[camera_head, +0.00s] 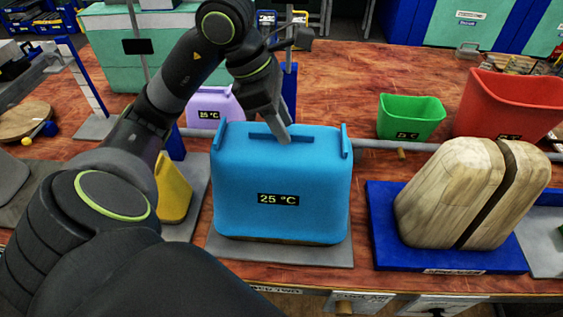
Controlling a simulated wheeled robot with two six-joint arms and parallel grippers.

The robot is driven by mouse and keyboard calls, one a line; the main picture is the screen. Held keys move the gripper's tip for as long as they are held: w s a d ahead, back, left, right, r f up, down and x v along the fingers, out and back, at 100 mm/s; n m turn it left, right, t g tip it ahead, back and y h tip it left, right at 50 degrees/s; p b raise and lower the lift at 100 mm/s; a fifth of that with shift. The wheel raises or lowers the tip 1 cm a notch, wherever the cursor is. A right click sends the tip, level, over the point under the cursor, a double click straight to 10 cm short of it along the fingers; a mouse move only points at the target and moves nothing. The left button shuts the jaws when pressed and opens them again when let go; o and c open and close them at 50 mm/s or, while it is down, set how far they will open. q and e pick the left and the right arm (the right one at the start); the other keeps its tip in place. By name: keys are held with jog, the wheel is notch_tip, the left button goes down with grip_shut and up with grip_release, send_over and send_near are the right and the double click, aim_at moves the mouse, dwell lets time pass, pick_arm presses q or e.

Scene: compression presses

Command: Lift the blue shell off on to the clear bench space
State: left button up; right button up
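The blue shell (281,185) stands upright in the middle of the bench, with a "25 °C" label on its front. It sits over a wooden form, of which a thin strip shows at the bottom, on a grey base plate (279,251). A raised bar runs along its top between two upright side tabs. My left gripper (284,137) points down at this top bar, with a fingertip at or against it. The other finger is hidden, so its opening and any hold cannot be told. My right gripper is out of view.
A split wooden form (440,205) stands on a blue base (385,240) at right. Green (410,120) and red (508,104) shells stand behind it on open bench. A yellow shell (173,190) is close at left, a purple one (213,108) behind. A grey rail runs behind the blue shell.

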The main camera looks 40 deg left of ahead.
pick_arm(q)
jog(key=shift+d+f, duration=0.1)
jog(key=shift+f, duration=0.2)
jog(key=shift+f, duration=0.25)
jog(key=shift+c, duration=0.4)
grip_shut()
dwell(1.1)
